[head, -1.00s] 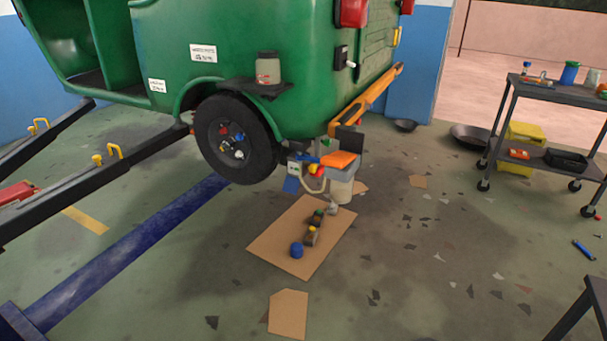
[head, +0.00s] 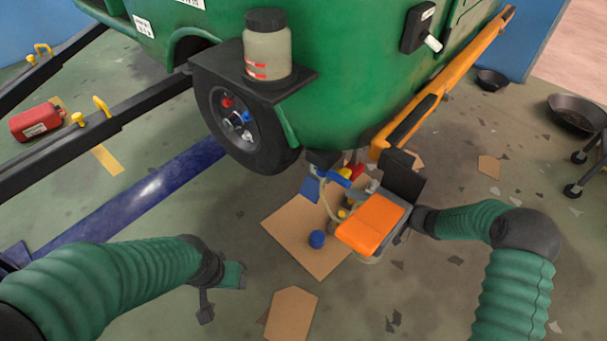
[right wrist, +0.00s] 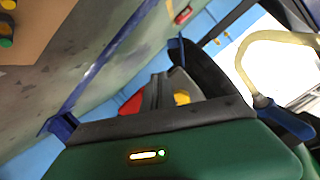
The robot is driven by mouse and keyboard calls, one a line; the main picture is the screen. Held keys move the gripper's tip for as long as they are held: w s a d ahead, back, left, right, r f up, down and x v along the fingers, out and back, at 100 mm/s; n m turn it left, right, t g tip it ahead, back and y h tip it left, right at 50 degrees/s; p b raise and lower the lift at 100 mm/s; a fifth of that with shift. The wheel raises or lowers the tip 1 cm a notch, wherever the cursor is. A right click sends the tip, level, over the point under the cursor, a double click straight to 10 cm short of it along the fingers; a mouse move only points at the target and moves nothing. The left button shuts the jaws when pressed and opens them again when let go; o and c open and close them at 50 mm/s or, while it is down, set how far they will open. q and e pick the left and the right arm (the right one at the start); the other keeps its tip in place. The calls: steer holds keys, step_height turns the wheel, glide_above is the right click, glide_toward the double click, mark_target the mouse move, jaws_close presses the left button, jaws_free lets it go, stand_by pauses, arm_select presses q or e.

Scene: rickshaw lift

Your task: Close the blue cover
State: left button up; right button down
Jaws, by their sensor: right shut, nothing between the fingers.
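A flat blue piece, which looks like the blue cover (head: 310,188), hangs tilted under the green body's rear corner, left of a pale hose. Its hinge is too small to make out. My right gripper (head: 408,222) is right of the orange-topped box (head: 371,222), apart from the blue piece; it is shut and empty, its fingertips partly hidden. My left gripper (head: 220,290) is low over the floor, left of the cardboard; its finger opening is unclear. In the right wrist view, a pale hose with a blue end (right wrist: 285,121) shows at the right.
The green vehicle (head: 340,90) fills the upper middle, with a wheel (head: 238,122) and a shelf holding a jar (head: 267,50). An orange bar (head: 440,85) slants at its right. Cardboard (head: 290,235) with a blue cap (head: 317,239) lies below.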

mark_target(314, 189)
steer(key=w+a+f+y+b, duration=0.1)
steer(key=w+a+f+b, duration=0.1)
steer(key=a, duration=0.6)
steer(key=w+b, duration=0.1)
steer(key=b, duration=0.1)
steer(key=shift+a+f+g+y+b, duration=0.2)
steer(key=shift+f+g+y+b, duration=0.05)
steer(key=shift+g+y+b, duration=0.15)
steer(key=shift+a, duration=0.1)
steer(key=shift+p, duration=0.4)
